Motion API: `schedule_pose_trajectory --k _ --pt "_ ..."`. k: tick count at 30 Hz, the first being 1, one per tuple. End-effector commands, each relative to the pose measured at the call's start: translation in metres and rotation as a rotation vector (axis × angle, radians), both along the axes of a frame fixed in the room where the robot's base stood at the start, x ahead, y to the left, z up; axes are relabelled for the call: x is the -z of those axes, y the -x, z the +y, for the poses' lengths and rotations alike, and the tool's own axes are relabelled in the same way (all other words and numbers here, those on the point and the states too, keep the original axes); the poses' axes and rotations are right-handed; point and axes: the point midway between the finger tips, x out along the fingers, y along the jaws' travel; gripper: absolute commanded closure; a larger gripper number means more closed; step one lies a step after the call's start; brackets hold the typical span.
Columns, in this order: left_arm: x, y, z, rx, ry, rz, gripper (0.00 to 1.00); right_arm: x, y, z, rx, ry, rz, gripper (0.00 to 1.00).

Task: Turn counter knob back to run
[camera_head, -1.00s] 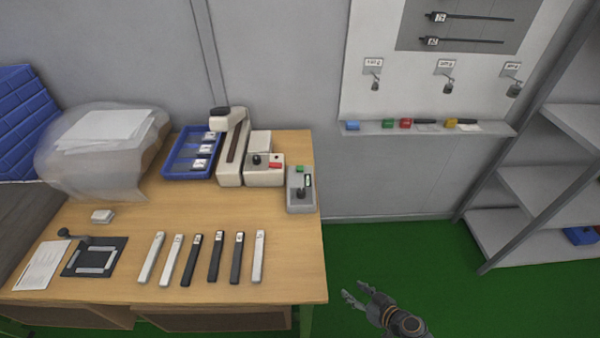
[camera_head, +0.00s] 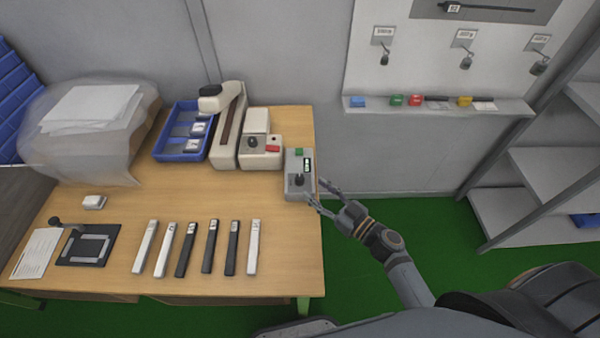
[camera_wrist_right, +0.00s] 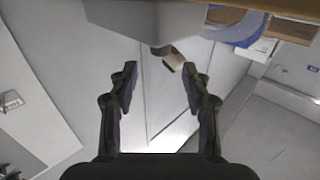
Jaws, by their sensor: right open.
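The counter (camera_head: 293,161) is a small grey box at the right edge of the wooden table, with a black knob (camera_head: 298,181) on top, a green part and a small display. My right gripper (camera_head: 315,190) is open and empty. Its fingertips are close to the counter's right side, near the knob; I cannot tell whether they touch. In the right wrist view the two fingers (camera_wrist_right: 160,72) are spread, with a grey body beyond them at the top centre. The knob's pointing direction is too small to read. My left gripper is not in view.
A cream machine (camera_head: 262,158) with a black knob and red part stands left of the counter. A blue tray (camera_head: 160,153) is further left. Several light and dark bars lie at the table's front. A wall shelf (camera_head: 440,108) hangs behind. The green floor right of the table is clear.

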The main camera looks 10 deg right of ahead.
Motion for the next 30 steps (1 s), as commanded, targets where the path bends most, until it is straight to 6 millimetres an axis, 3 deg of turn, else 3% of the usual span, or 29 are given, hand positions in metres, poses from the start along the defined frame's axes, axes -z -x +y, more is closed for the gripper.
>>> schedule_pose_trajectory --k 1,4,9,21,30 --pt "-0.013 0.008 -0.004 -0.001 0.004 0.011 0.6 -0.009 -0.012 0.007 0.003 -0.005 -0.003 0.52" --pt "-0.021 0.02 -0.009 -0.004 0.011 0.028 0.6 -0.008 -0.029 0.019 0.002 -0.005 -0.002 0.52" --pt "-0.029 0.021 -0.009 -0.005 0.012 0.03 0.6 -0.004 -0.05 0.033 0.001 -0.002 0.001 0.52" --pt "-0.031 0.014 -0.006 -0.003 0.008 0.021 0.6 -0.001 -0.058 0.039 -0.001 0.001 0.001 0.53" --pt "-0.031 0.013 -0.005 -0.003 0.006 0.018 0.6 -0.001 -0.058 0.039 -0.001 0.001 0.001 0.94"
